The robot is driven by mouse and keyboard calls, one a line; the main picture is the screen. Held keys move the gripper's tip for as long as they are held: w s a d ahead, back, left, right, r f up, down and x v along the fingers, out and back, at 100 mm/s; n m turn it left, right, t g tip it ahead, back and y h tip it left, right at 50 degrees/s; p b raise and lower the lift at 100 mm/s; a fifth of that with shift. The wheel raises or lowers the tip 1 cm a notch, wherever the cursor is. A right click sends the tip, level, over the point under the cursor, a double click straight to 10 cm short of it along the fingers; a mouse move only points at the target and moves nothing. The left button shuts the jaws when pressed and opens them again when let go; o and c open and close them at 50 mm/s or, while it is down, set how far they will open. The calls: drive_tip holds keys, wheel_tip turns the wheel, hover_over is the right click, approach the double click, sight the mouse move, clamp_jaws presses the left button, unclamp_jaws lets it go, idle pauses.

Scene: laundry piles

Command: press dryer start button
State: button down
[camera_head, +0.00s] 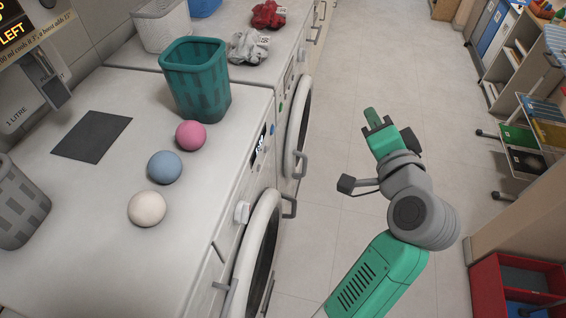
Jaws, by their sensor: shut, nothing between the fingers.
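Two white front-loading machines stand side by side, a near one (90,180) and a far one (255,78); I cannot tell which is the dryer. Their front panels are seen at a steep angle. The near panel shows a white dial (241,212), a dark display (258,150) and a small blue button (272,129). A small green spot (280,107) shows farther along. No label marking a start button is readable.
A teal basket (195,80), pink (190,135), blue (164,167) and cream (147,209) balls and a dark mat (92,137) are on the machine tops. Door handles stick out into the aisle. The tiled floor (385,50) is clear; shelves and a red crate (490,290) are right.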

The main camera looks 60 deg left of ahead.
drive_tip(key=s+a+f+g+y+b, duration=0.1)
drive_tip(key=s+a+f+g+b, duration=0.1)
drive_tip(key=f, duration=0.7)
drive_tip(key=s+a+f+m+g+y+b, duration=0.1)
drive_tip(key=s+a+f+g+b, duration=0.1)
drive_tip(key=a+f+g+b, duration=0.3)
wheel_tip(320, 180, down, 5)
drive_tip(key=shift+a+r+m+y+b, duration=0.2)
drive_tip(key=shift+m+y+b, duration=0.15)
drive_tip(key=shift+b, duration=0.55)
drive_tip(key=shift+s, duration=0.1)
drive_tip(key=b, duration=0.3)
approach(273, 130)
drive_tip(key=w+a+f, duration=0.1)
drive_tip(key=w+a, duration=0.2)
drive_tip(key=w, duration=0.1)
drive_tip(key=shift+s+a+b, duration=0.2)
drive_tip(key=shift+s+a, duration=0.4)
drive_tip(key=shift+a, duration=0.35)
drive_tip(key=shift+s+a+b, duration=0.2)
drive_tip(key=shift+s+a, duration=0.45)
drive_tip(key=shift+a, duration=0.35)
